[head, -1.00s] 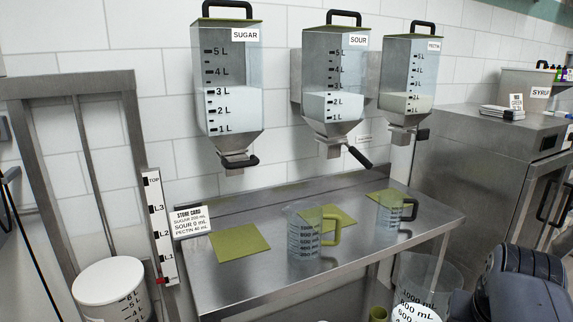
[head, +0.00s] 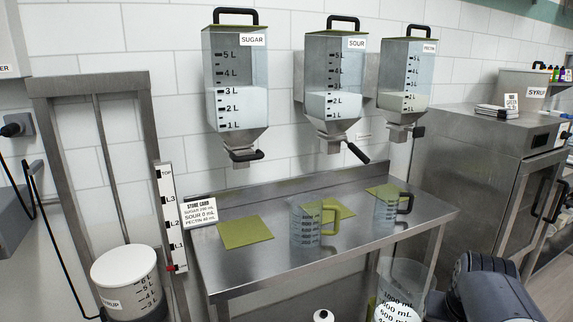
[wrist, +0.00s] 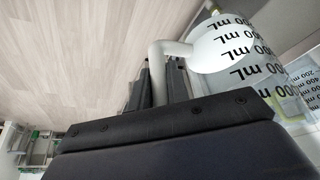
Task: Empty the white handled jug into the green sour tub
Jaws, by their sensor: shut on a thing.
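My gripper (wrist: 164,82) is shut on that handle. The wall hopper labelled SOUR (head: 335,75) has an olive-green lid and holds white material. I cannot make out a separate green sour tub.
The steel table (head: 270,270) bears an olive-handled jug (head: 304,224), a black-handled jug (head: 391,203), green mats (head: 245,232) and a store card (head: 202,213). SUGAR (head: 236,70) and PECTIN (head: 407,70) hoppers flank SOUR. A white-lidded tub (head: 125,265) stands left, a steel cabinet (head: 480,150) right.

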